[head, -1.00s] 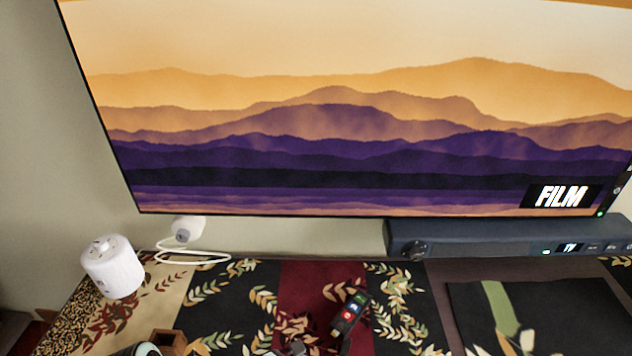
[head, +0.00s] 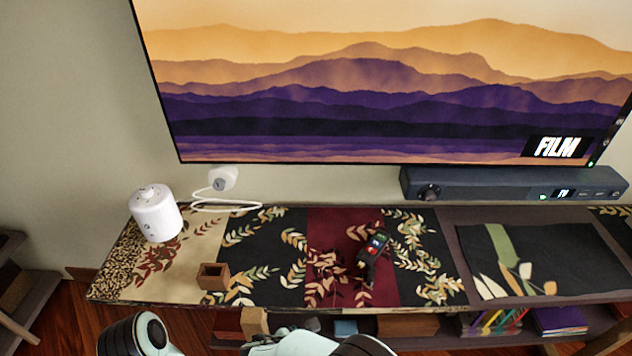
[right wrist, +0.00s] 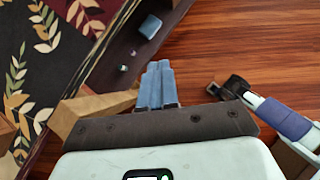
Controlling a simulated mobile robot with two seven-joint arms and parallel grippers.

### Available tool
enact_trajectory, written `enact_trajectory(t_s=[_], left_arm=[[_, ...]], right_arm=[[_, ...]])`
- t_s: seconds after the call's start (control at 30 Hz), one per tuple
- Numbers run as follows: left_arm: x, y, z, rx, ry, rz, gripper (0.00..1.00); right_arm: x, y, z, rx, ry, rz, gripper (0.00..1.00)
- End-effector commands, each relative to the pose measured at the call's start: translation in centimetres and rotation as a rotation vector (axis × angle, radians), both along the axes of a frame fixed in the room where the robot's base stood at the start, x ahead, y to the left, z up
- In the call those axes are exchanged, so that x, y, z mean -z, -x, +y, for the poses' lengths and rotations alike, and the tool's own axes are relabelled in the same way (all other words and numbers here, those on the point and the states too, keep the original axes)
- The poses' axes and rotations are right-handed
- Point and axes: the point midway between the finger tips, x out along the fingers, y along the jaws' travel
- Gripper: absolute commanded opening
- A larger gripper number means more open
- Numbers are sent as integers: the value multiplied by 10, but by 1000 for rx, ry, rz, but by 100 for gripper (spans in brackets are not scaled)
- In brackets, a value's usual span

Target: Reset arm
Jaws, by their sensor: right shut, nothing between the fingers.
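My right gripper (right wrist: 158,84) shows in the right wrist view, with its two blue-grey fingers pressed together and nothing between them. It is beyond the front edge of the patterned cabinet top, with the wooden floor behind it. Pale, rounded parts of my arms stand at the bottom edge of the head view, in front of the cabinet. I make out no fingers there, and my left gripper is not in view.
The cabinet top (head: 265,222) holds a white cylinder (head: 155,214), a small brown open box (head: 213,277), a dark device with coloured buttons (head: 375,244) and a soundbar (head: 510,184). A large screen (head: 390,90) hangs behind. A tan block (right wrist: 92,108) is close beside the right gripper.

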Motion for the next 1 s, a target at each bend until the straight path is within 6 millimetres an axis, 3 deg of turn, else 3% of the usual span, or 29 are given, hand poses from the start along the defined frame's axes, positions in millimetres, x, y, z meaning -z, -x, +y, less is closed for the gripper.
enact_trajectory(t_s=[0.17,0.27,0.4,0.53,0.7,0.83,1.0], left_arm=[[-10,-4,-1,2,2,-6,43],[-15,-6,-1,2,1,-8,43],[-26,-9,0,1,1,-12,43],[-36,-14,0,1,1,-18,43],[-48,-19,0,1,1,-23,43],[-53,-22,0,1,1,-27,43],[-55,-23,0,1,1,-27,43]], right_arm=[[60,39,-43,298,-164,178,0],[93,74,-62,550,-287,280,0],[129,128,-81,1039,-481,383,0],[145,163,-90,1578,-637,382,0],[153,184,-109,2221,-744,229,0],[156,192,-128,2544,-757,75,0],[158,197,-140,2714,-752,-37,0]])
